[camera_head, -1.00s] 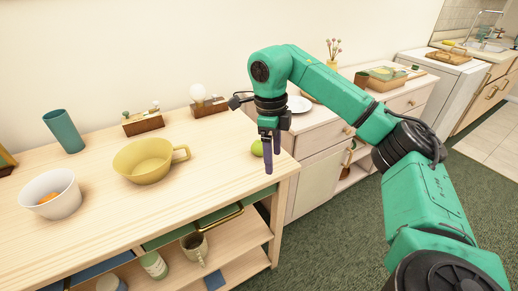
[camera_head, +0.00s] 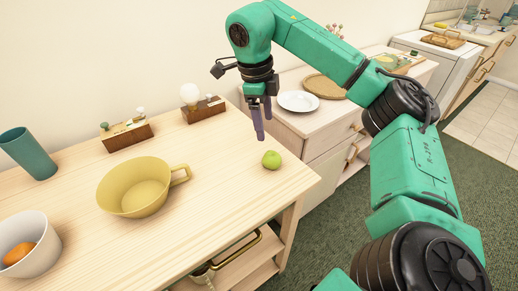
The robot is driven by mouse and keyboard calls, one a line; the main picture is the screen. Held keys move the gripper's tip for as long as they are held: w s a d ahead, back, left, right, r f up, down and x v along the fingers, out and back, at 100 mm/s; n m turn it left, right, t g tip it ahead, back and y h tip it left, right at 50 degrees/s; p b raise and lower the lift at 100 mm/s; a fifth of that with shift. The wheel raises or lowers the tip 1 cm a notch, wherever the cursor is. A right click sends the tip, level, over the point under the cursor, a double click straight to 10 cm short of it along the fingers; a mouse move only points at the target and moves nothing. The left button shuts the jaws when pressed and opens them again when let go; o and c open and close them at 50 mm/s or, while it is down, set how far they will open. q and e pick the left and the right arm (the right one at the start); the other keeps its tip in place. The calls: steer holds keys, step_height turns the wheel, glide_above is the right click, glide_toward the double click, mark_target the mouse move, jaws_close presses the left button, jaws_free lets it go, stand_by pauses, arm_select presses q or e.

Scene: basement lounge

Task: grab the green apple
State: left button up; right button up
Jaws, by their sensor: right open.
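The green apple (camera_head: 271,160) sits on the light wooden table (camera_head: 215,205), near its right end. My right gripper (camera_head: 263,128) hangs from the green arm with its fingers pointing down. It is open and empty, a little above and behind the apple in the picture, and apart from it. The apple is in full view. My left gripper is not in view.
A yellow handled bowl (camera_head: 125,195) stands left of the apple. A white bowl (camera_head: 40,262) with an orange fruit, a teal cup (camera_head: 28,153) and two wooden blocks with small items stand further left and back. A white plate (camera_head: 298,101) lies on the cabinet beyond.

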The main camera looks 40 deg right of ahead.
steer(key=b, duration=0.3)
glide_above(272, 155)
steer(key=a, duration=0.2)
step_height(272, 155, down, 5)
steer(key=shift+d+r, duration=0.1)
steer(key=shift+d, duration=0.05)
steer(key=f, duration=0.2)
steer(key=shift+s+d+f, duration=0.2)
steer(key=shift+d+f, duration=0.1)
steer(key=shift+d, duration=0.1)
steer(key=f, duration=0.4)
steer(key=d+f, duration=0.1)
steer(key=f, duration=0.1)
steer(key=shift+w+d+f, duration=0.1)
steer(key=shift+w+f, duration=0.05)
steer(key=shift+w, duration=0.1)
steer(key=c, duration=1.2)
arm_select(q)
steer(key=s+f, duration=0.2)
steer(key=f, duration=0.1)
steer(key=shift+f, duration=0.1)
arm_select(e)
steer(key=shift+r, duration=0.2)
